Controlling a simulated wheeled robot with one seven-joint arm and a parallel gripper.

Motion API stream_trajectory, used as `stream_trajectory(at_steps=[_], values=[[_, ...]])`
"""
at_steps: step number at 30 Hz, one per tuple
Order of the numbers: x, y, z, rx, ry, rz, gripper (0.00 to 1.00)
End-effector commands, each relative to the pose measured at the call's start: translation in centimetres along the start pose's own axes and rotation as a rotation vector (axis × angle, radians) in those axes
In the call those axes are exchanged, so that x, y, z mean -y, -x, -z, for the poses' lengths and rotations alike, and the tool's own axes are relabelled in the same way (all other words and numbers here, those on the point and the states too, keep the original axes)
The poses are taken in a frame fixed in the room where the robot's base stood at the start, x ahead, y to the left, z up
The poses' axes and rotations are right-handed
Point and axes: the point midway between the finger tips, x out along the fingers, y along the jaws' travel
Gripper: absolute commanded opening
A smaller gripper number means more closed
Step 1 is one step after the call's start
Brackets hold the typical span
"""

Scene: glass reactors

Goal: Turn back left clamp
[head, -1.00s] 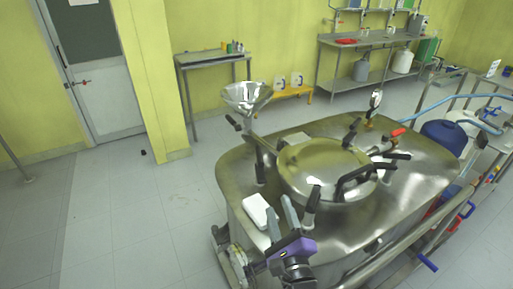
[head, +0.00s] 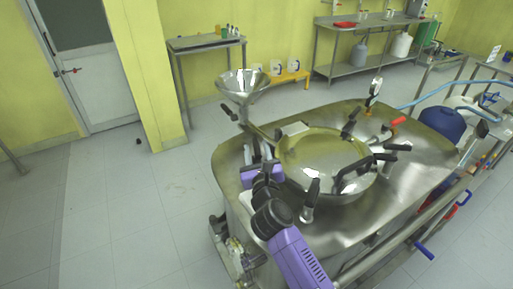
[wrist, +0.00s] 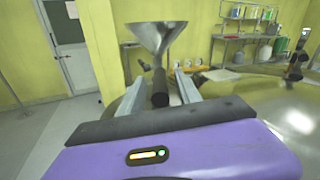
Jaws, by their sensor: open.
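The steel reactor has a round domed lid (head: 322,152) held by several clamps with black handles. The clamp at the lid's left, on the funnel side, shows in the wrist view as an upright black handle (wrist: 160,90). My gripper (wrist: 158,78) is open, with one finger on each side of that handle in this view. Whether the fingers touch it I cannot tell. In the head view my purple gripper (head: 262,173) is over the reactor's left side and hides most of this clamp.
A steel funnel (head: 243,84) with a black valve handle (head: 229,111) rises just behind my gripper. The front clamp (head: 311,194) stands close to my arm's right. A pressure gauge (head: 374,88) is at the back. Open floor lies to the left.

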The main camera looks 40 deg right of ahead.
Motion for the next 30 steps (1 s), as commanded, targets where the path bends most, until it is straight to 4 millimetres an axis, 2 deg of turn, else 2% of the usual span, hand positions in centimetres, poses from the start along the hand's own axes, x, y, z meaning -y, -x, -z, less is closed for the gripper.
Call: stream_trajectory(at_steps=[4,12,18,30], values=[[0.05,-0.83,0.00,0.000,0.001,0.000,0.41],[0.04,-0.91,-0.01,0.001,0.001,0.000,0.39],[0.03,-0.89,-0.01,0.001,0.002,0.000,0.00],[0.02,-0.87,-0.01,0.001,0.002,0.000,0.00]])
